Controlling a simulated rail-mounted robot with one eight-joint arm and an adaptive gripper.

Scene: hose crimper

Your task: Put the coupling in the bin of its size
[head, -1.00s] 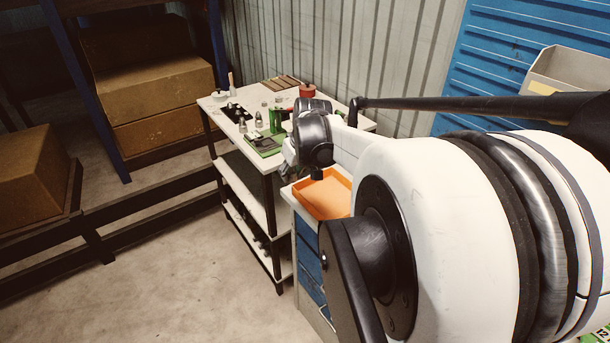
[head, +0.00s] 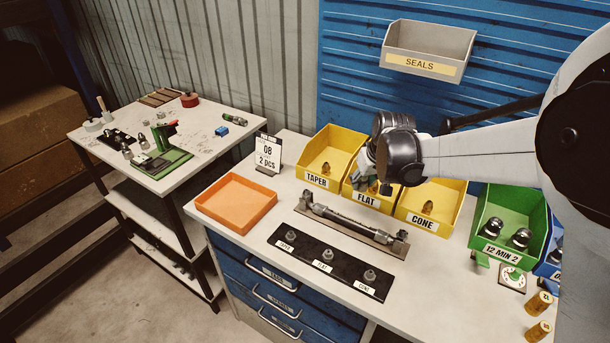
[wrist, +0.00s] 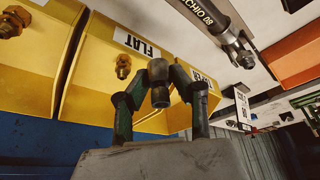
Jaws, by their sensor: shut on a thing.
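My gripper (wrist: 175,88) is shut on a dark metal coupling (wrist: 160,95) with a bluish ring at its end. My gripper is above or near the yellow FLAT bin (head: 366,199), between the TAPER bin (head: 317,183) and the CONE bin (head: 422,218). Each yellow bin shows a brass fitting inside.
A grey SEALS bin (head: 427,66) hangs on the blue wall. An orange tray (head: 236,203), a card (head: 267,151) reading 08, 2 pcs, a hose assembly (head: 350,222) on a stand and a black strip (head: 327,264) with fittings are on the bench. Two brass cylinders (head: 538,303) stand front right.

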